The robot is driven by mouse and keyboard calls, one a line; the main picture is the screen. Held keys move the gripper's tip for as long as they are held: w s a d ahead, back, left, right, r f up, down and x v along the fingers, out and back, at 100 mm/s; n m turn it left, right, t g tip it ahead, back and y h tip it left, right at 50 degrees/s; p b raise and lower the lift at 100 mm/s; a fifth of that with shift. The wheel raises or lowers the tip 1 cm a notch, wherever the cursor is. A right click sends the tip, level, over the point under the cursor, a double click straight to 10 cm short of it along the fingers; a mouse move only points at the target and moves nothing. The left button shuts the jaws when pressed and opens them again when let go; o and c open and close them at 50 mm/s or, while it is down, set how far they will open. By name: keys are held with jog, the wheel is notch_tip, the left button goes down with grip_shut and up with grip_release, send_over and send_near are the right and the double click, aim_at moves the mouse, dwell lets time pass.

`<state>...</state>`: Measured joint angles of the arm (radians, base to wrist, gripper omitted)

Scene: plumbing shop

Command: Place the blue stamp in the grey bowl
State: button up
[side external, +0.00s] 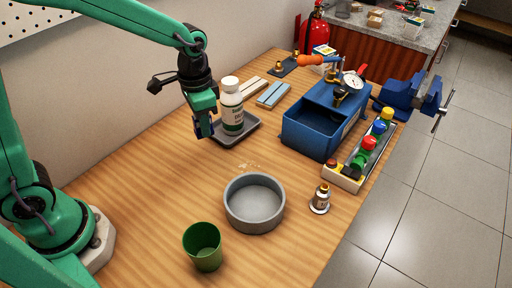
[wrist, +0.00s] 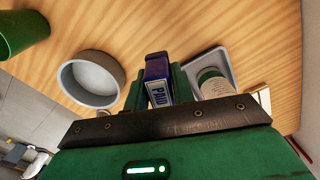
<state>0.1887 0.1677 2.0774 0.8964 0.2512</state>
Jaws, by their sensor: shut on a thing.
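The blue stamp (wrist: 157,68) shows in the wrist view between my gripper's (wrist: 158,88) two green fingers, which are shut on it. Its label reads "PAID" in part. In the side view, my gripper (side external: 204,124) points down by the left side of a grey tray, and I cannot clearly make out the stamp there. The round grey bowl (side external: 254,219) stands on the wooden table, below and to the right of my gripper in that view. It looks empty. In the wrist view the bowl (wrist: 67,83) is left of the stamp, apart from it.
A white bottle (side external: 231,108) stands on the grey tray (side external: 248,131), close beside my gripper. A green cup (side external: 203,250) and a small metal fitting (side external: 320,199) flank the bowl. A blue toolbox-like unit (side external: 310,133) stands at the right. Bare table lies between tray and bowl.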

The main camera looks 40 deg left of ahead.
jog(key=d+r+m, duration=0.1)
jog(key=d+m, duration=0.5)
jog(key=d, duration=0.3)
jog(key=r+m, duration=0.2)
jog(key=m, duration=0.5)
send_over(255, 208)
jog(key=shift+a+f, duration=0.1)
jog(key=shift+f, duration=0.05)
jog(key=shift+f, duration=0.1)
jog(key=shift+f, duration=5.4)
jog(key=o, duration=1.1)
jog(key=shift+c, duration=0.2)
